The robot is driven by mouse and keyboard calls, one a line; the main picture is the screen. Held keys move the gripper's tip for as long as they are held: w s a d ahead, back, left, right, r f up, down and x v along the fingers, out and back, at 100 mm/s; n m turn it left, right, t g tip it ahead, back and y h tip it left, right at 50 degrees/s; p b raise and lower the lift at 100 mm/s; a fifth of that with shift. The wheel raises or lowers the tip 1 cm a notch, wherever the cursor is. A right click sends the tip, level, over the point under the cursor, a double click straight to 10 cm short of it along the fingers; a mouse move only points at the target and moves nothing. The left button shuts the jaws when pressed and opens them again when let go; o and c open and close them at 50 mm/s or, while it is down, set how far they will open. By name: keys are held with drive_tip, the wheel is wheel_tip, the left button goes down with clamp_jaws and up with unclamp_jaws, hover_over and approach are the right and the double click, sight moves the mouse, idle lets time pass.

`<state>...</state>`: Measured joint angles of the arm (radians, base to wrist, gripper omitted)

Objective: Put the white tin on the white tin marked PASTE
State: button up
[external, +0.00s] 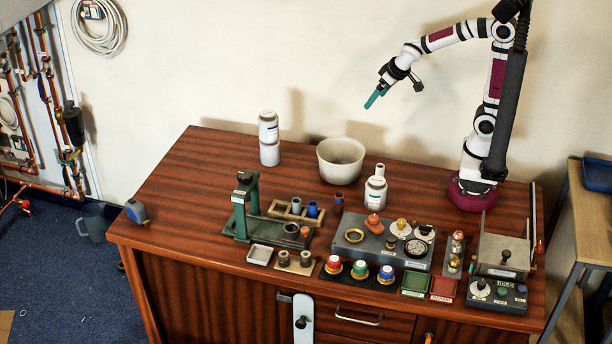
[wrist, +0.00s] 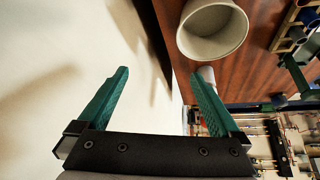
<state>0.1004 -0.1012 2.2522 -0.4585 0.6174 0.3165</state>
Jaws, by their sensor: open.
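Two white tins stand stacked at the back left of the bench in the external view: an upper white tin (external: 268,122) rests upright on a lower white tin (external: 270,155). Their labels are too small to read, so I cannot tell which is marked PASTE. My gripper (external: 372,101) is up in the air, right of the stack and above the bowl, apart from everything. In the wrist view my gripper (wrist: 160,74) has its teal fingers spread with nothing between them. A white thing (wrist: 207,75), probably the tin stack, is partly hidden by the right finger there.
A white bowl (external: 341,161) stands between the stack and a white bottle (external: 376,192). A green press (external: 243,205), a grey gauge panel (external: 383,242) and several small parts crowd the front.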

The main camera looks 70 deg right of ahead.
drive_tip(key=s+a+g+y, duration=0.1)
drive_tip(key=s+a, duration=0.2)
drive_tip(key=s, duration=0.4)
drive_tip(key=s+a+f+m+g+y, duration=0.1)
drive_tip(key=s+a+g, duration=0.1)
drive_tip(key=s+a, duration=0.2)
drive_tip(key=s+a+g+y, duration=0.2)
drive_tip(key=s+a, duration=0.1)
drive_tip(key=s, duration=0.8)
drive_tip(key=shift+a+f+m, duration=0.2)
drive_tip(key=shift+f+m, duration=0.1)
drive_tip(key=shift+f, duration=0.1)
